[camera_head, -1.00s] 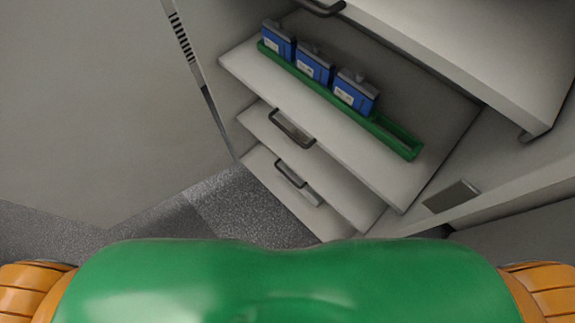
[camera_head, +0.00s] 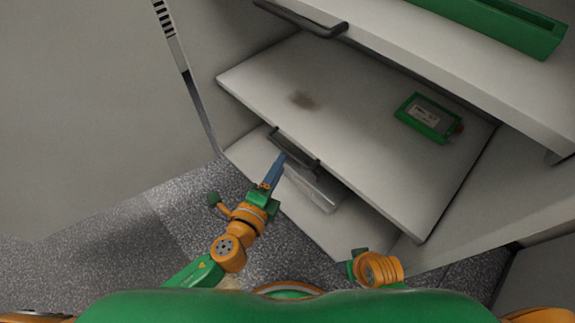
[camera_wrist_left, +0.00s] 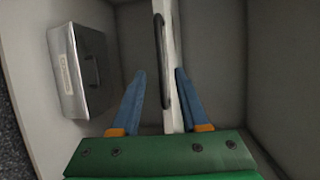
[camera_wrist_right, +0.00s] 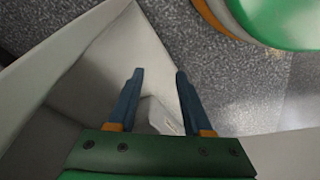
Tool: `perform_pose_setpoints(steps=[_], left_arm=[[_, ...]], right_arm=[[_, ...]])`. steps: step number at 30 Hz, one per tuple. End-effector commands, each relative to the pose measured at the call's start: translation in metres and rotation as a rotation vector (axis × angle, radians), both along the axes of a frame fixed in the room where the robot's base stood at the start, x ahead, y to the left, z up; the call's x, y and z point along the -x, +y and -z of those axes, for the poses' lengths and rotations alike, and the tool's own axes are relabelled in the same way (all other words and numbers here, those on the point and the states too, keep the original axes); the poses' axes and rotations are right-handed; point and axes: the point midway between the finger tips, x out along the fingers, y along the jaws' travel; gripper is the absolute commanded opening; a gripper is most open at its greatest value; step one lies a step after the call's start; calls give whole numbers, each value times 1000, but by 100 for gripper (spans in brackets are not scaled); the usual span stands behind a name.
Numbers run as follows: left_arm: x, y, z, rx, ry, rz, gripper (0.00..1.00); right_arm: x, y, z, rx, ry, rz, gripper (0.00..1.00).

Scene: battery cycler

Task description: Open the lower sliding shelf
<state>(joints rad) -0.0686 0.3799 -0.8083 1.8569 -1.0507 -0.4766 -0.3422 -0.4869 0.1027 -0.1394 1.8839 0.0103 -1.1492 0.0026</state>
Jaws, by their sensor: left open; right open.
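The lower sliding shelf (camera_head: 330,110) is a pale panel with a dark bar handle (camera_head: 296,150) on its front edge. My left gripper (camera_head: 275,170) is open close to that handle. In the left wrist view, the handle (camera_wrist_left: 161,62) and the shelf's pale front edge (camera_wrist_left: 173,100) lie between the two open blue fingers (camera_wrist_left: 160,98). I cannot tell whether the fingers touch the handle. My right gripper (camera_wrist_right: 158,97) is open and empty over the low pale surface in the right wrist view. In the head view, its fingers are mostly hidden.
A green boxed item (camera_head: 428,117) lies on the lower shelf. The upper shelf (camera_head: 450,50) overhangs it, with a green tray (camera_head: 510,22) and its own handle (camera_head: 300,18). A metal box (camera_head: 316,190) sits below the lower shelf. Speckled floor (camera_head: 180,220) is clear at left.

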Motion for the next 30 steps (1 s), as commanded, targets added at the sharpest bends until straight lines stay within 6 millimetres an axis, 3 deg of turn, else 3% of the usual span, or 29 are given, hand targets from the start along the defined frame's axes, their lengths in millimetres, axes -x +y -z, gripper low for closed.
perform_pose_setpoints(steps=[6, 9, 17, 22, 23, 30], left_arm=[[-41, -16, 6, 1, -2, -2, 45], [-51, -20, 8, 1, 1, -2, 45], [-55, -22, 8, 2, 5, -2, 45], [-55, -22, 9, 3, 5, -3, 4], [-55, -22, 9, 3, 5, -3, 0], [-55, -22, 9, 3, 5, -3, 0]], right_arm=[[-4, 1, -18, -4, -15, 1, 50], [-5, 1, -26, -5, -18, 0, 50], [-5, 1, -30, -6, -19, 1, 50], [-5, 1, -30, -6, -19, 1, 50], [-5, 1, -30, -6, -19, 1, 50], [-5, 1, -30, -6, -20, 1, 50]])
